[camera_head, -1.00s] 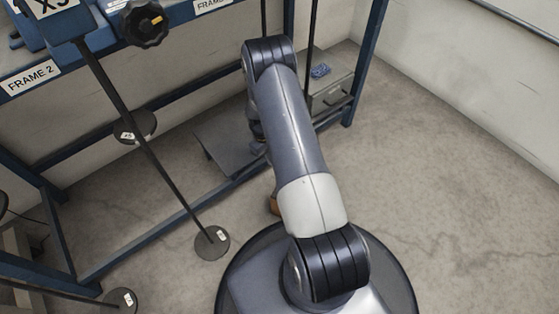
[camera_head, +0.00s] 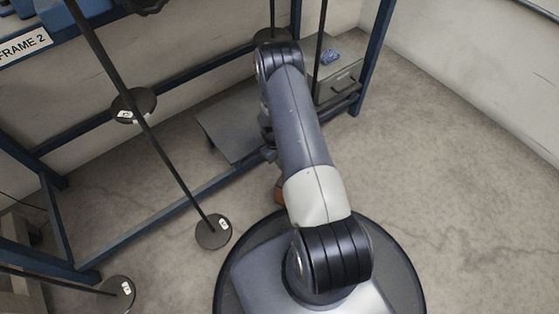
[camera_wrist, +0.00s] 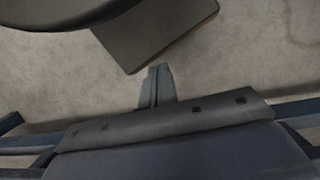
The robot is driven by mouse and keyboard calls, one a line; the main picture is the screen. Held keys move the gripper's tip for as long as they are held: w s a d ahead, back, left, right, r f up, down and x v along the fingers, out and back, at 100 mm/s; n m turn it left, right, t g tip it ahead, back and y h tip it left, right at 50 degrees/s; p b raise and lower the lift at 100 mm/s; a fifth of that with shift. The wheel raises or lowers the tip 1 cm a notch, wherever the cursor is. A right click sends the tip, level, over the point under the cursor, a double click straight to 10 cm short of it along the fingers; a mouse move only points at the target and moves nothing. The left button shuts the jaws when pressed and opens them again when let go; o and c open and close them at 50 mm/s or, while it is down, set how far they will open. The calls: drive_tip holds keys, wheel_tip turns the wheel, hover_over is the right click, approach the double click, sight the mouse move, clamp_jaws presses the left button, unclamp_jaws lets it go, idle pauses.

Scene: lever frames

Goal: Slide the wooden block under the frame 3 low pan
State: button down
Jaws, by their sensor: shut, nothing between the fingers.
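The wooden block (camera_head: 279,192) is a small brown patch on the floor in the head view, beside my round base and mostly hidden by my arm. My gripper (camera_wrist: 158,70) is shut and empty, its fingers pointing up in the wrist view. In the head view my arm hides most of it near the low blue beam. A dark slab (camera_wrist: 155,35) with a thin brown edge lies just beyond the fingertips, apart in the picture; I cannot tell whether it is the block. A dark disc (camera_head: 275,36) shows behind my arm's top; I cannot tell whether it is frame 3's low pan.
Frame 2's rod carries dark pans (camera_head: 213,232) (camera_head: 133,105) at left. A low blue beam (camera_head: 165,220) crosses the floor. A grey platform (camera_head: 233,122) stands behind it. A grey drawer box (camera_head: 335,82) stands at right. The floor at right is clear.

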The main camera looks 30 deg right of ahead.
drive_tip(key=shift+s, duration=0.1)
drive_tip(key=shift+s+d, duration=0.2)
drive_tip(key=shift+s, duration=0.45)
drive_tip(key=shift+s+d, duration=0.2)
drive_tip(key=shift+s, duration=0.45)
drive_tip(key=p+v, duration=0.6)
drive_tip(key=v, duration=0.4)
drive_tip(key=shift+w+f, duration=0.1)
